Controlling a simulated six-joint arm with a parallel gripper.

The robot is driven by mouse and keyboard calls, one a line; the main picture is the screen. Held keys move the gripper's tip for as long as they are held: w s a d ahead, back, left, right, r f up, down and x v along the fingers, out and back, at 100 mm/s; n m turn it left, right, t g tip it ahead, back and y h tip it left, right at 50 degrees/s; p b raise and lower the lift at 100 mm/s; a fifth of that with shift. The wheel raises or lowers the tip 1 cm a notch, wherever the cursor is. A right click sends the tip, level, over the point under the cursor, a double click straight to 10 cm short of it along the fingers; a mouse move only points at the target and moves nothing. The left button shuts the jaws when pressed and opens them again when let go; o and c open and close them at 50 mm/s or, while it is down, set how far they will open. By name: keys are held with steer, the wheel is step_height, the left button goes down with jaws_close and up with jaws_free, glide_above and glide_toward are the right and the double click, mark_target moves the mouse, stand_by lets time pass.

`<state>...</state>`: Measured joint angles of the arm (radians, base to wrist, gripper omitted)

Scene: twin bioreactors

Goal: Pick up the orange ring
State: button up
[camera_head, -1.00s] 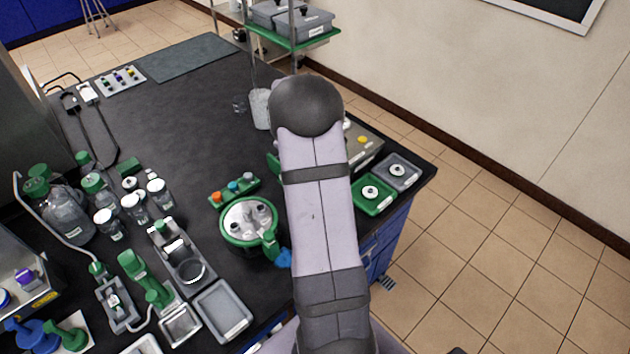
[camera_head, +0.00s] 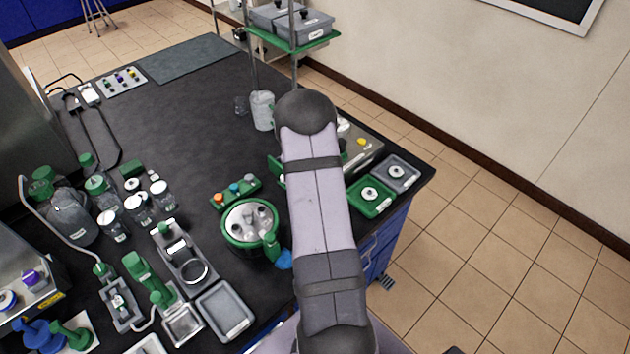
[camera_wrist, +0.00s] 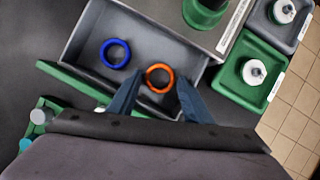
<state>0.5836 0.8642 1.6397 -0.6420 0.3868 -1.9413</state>
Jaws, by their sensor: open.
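The orange ring (camera_wrist: 147,77) lies in an open grey box (camera_wrist: 86,50) in the wrist view. A blue ring (camera_wrist: 103,56) lies to its left in the same box, apart from it. My gripper (camera_wrist: 155,90) is open, with one dark blue finger on each side of the orange ring's near part in the picture. The fingers are not seen to touch the ring; their height above it is hard to tell. In the head view my arm hides the box's inside and both rings.
A green tray (camera_wrist: 227,82) and a grey tray (camera_wrist: 258,22), each holding a white-topped round piece, stand right of the box. A green-based object (camera_wrist: 203,16) stands at its far right. A green rack (camera_head: 236,193) with colored caps is nearby.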

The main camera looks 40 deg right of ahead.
steer(key=c, duration=0.8)
